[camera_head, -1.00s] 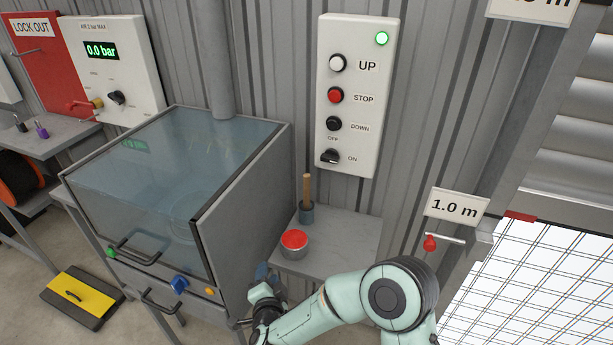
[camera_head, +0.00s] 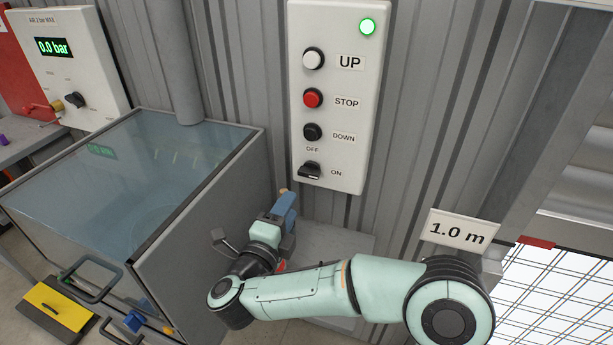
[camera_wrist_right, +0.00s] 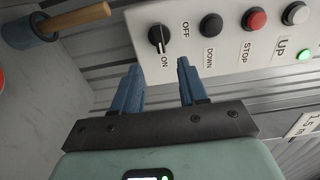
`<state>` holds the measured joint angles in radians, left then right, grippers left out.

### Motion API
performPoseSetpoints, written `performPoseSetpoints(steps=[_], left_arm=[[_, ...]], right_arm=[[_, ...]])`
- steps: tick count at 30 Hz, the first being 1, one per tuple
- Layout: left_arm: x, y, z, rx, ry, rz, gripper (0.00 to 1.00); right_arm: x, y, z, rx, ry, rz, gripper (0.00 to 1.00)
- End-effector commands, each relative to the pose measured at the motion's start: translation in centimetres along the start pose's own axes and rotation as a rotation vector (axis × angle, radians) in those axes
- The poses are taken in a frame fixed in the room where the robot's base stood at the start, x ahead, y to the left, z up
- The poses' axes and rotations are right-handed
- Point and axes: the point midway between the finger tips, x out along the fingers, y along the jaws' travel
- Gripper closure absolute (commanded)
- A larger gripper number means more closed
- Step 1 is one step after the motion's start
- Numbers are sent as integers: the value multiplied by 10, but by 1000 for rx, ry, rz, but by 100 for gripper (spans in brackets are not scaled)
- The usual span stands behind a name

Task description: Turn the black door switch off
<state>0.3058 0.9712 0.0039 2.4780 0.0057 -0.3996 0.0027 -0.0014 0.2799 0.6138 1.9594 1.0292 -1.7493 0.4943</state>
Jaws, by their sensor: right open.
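The black door switch (camera_head: 310,170) is a rotary knob at the bottom of the white control panel (camera_head: 376,100) on the wall. OFF is printed above it and ON to its right; the knob points toward ON. In the right wrist view the switch (camera_wrist_right: 160,39) shows its white mark toward ON. My right gripper (camera_head: 286,203) is below and left of the switch, apart from it. In the right wrist view its two blue fingers (camera_wrist_right: 158,70) are spread and empty, with the knob beyond them. My left gripper is not in view.
The panel also carries a white UP button (camera_head: 313,59), a red STOP button (camera_head: 313,98), a black DOWN button (camera_head: 313,132) and a lit green lamp (camera_head: 367,27). A glass-topped cabinet (camera_head: 200,215) stands left. A wooden-handled tool (camera_wrist_right: 75,20) stands near the gripper.

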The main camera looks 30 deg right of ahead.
Motion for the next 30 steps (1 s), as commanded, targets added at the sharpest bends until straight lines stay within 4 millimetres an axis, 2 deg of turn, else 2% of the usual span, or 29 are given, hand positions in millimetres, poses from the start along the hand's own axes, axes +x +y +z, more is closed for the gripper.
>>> performPoseSetpoints(steps=[1,9,15,21,28,29,30], left_arm=[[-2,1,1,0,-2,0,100],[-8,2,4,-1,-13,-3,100],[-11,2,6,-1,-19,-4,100],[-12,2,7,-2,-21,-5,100],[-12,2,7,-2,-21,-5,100],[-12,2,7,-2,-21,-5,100],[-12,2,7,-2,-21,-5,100]], right_arm=[[12,0,-2,-1,8,1,57],[70,0,-1,0,6,1,57],[98,0,-1,-1,3,2,57],[109,0,0,-1,0,0,57],[109,0,0,-1,0,0,57],[109,0,0,-1,0,0,61],[109,0,0,-1,0,0,74]])
